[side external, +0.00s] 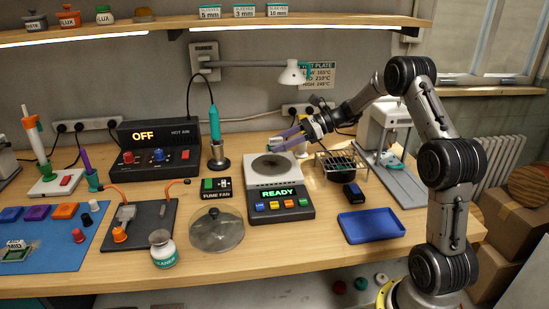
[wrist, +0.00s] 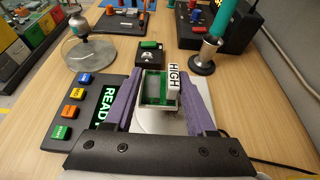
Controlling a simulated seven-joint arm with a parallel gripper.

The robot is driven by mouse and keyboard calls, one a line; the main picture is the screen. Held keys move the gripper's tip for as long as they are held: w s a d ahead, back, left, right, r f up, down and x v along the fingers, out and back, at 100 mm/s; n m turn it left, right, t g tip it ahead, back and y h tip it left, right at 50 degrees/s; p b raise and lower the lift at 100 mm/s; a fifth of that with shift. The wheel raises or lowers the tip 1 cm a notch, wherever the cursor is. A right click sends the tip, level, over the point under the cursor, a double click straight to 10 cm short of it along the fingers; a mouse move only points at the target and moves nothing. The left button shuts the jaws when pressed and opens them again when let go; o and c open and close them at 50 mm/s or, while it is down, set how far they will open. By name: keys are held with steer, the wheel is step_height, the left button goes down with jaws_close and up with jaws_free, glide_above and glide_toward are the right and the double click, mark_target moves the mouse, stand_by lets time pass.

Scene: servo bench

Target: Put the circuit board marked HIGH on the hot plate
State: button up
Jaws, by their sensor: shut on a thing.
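The circuit board marked HIGH (wrist: 153,88) is green with a pale rim and an upright white HIGH tag. My gripper (wrist: 155,103) is shut on it, with the purple fingers on either side. The hot plate (side external: 259,184) has a pale top with a dark round centre and a panel reading READY. In the side view my gripper (side external: 282,141) is above the far part of the hot plate. In the wrist view the pale plate top (wrist: 193,122) shows beneath the board. The board appears held above it; the exact gap is hard to tell.
A board marked MID (side external: 16,253) lies on the blue mat at far left. A glass lid (side external: 216,232) and a fume fan switch (side external: 216,188) are left of the hot plate. A wire rack (side external: 337,162) and an empty blue tray (side external: 371,226) are to its right.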

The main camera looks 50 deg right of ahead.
mark_target(274, 164)
steer(key=w+f, duration=0.1)
steer(key=w+d+f, duration=0.1)
steer(key=f, duration=0.1)
steer(key=shift+w+f, duration=0.25)
steer(key=shift+w, duration=0.1)
steer(key=shift+f, duration=1.35)
steer(key=shift+f, duration=0.15)
steer(key=o, duration=1.3)
steer(key=shift+s, duration=0.1)
steer(key=shift+o, duration=0.2)
